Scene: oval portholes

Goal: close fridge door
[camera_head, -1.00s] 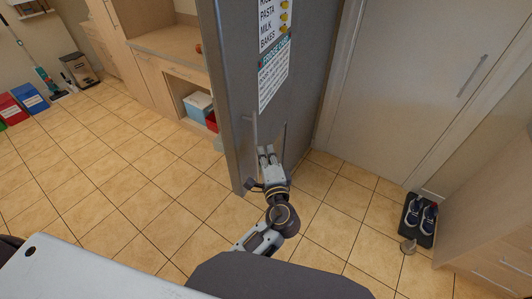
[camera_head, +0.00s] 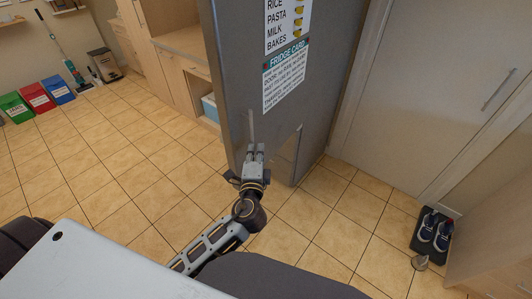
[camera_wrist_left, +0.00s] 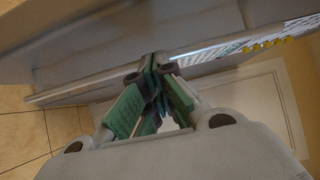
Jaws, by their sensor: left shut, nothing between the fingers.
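The fridge door (camera_head: 240,85) is a tall grey panel in the head view, with papers on its face. It stands out into the room; the fridge interior is not visible. A slim vertical handle (camera_head: 251,124) is near its left edge, low down. My left gripper (camera_head: 254,148) is shut and empty, with its fingertips at the lower end of the handle. I cannot tell whether they touch it. In the left wrist view, the green-padded fingers (camera_wrist_left: 158,75) meet close in front of the grey panel and a long pale bar (camera_wrist_left: 95,84). My right gripper is not in view.
A wooden cabinet (camera_head: 172,75) stands left of the door. Green, red and blue bins (camera_head: 38,97) are at the far left. A closed pale door (camera_head: 430,90) is behind on the right. Shoes on a dark mat (camera_head: 432,232) lie at right. Tiled floor (camera_head: 110,165) at left is clear.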

